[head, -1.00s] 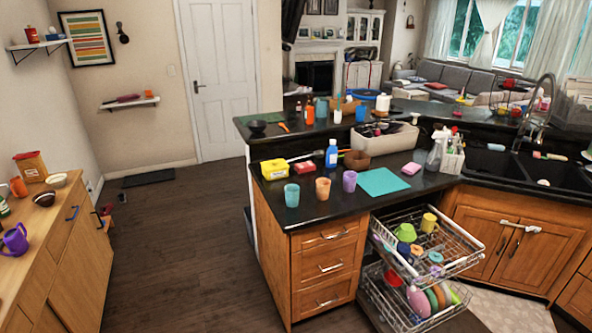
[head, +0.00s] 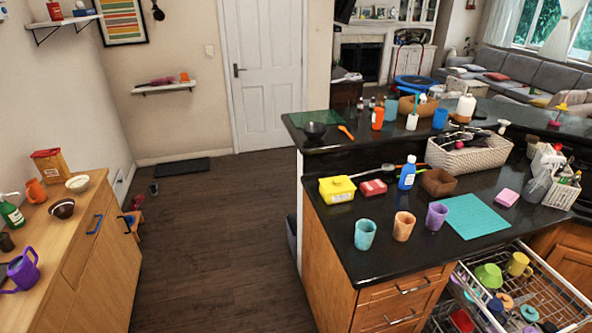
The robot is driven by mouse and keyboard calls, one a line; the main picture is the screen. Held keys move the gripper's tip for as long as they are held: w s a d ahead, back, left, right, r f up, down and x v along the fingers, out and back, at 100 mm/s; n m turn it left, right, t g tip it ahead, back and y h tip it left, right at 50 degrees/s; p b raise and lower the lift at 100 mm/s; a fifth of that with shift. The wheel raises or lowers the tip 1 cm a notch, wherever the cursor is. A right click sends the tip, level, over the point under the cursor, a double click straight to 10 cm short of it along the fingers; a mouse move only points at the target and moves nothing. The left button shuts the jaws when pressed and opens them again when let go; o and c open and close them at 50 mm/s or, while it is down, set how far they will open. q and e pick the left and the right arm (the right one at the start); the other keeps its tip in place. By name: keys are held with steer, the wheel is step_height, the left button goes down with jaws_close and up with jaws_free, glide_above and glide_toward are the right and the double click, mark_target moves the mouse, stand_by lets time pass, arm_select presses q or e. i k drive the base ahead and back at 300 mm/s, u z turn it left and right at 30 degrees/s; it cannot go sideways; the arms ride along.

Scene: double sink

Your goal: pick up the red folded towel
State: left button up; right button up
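I cannot make out a thing that is surely the red folded towel. A small red block-like item (head: 373,188) lies on the dark counter (head: 330,240), just right of a yellow container (head: 337,189); it is too small to tell whether it is cloth. A long dark-red item (head: 162,81) lies on the lower wall shelf (head: 164,89), also unclear. Neither of my grippers shows in the head view.
Teal, orange and purple cups (head: 403,226) stand along the counter's front, left of a teal mat (head: 474,215). An open dish rack (head: 524,290) sticks out below. A wooden cabinet (head: 98,265) stands at left. The dark floor (head: 215,225) between is clear.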

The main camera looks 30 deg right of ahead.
mark_target(375, 187)
steer(key=u, duration=0.1)
steer(key=i, duration=1.6)
steer(key=z, duration=1.05)
steer(key=i, duration=0.9)
steer(key=z, duration=1)
